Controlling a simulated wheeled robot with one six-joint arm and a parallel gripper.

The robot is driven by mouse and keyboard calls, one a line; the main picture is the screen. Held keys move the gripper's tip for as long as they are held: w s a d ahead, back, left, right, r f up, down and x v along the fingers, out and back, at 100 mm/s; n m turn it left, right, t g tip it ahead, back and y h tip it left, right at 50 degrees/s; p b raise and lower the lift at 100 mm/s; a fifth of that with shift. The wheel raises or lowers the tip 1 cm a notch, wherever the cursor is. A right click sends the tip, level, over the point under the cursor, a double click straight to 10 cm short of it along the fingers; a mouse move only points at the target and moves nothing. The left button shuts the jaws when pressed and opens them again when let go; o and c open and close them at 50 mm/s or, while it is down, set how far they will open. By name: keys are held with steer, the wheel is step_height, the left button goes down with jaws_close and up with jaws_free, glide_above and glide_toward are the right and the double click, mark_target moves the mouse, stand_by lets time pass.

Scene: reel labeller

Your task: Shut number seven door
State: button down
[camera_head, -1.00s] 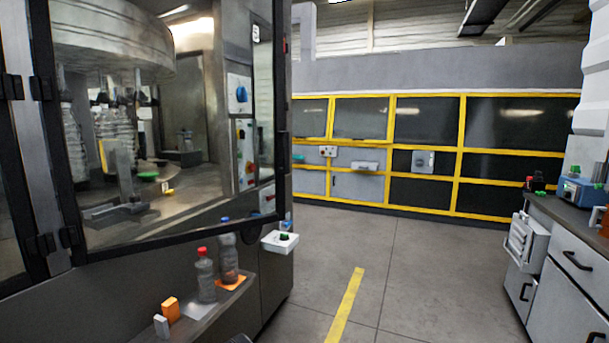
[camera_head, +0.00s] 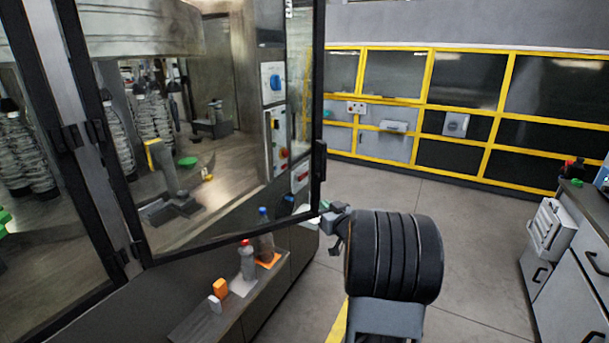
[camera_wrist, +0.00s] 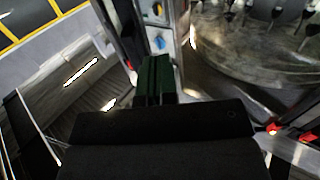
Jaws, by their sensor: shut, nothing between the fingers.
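The glass door (camera_head: 230,234) in a black frame is hinged at its left side on the machine and stands swung open. A label (camera_head: 289,8) near its top is cut off by the picture edge, and I cannot read its number. A dark handle (camera_head: 320,160) sits on its right edge. My gripper (camera_head: 332,222) is at the lower right corner of the door frame; whether it touches cannot be told. In the wrist view its fingers (camera_wrist: 155,78) are together and empty, with a dark frame post just left of them.
A shelf (camera_head: 200,325) below the door carries bottles (camera_head: 247,262) and small orange and white blocks (camera_head: 220,289). A grey cabinet (camera_head: 560,262) stands at the right. Yellow-framed panels (camera_head: 440,100) line the back. The floor (camera_head: 450,225) between is clear.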

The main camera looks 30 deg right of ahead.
mark_target(302, 183)
steer(key=w+p, duration=0.1)
steer(key=w, duration=0.3)
steer(key=w+d+p, duration=0.1)
steer(key=w+p, duration=0.1)
steer(key=w, duration=0.3)
steer(key=w+p, duration=0.1)
steer(key=w, duration=0.3)
steer(key=shift+w+d+r, duration=0.25)
steer(key=shift+w, duration=0.1)
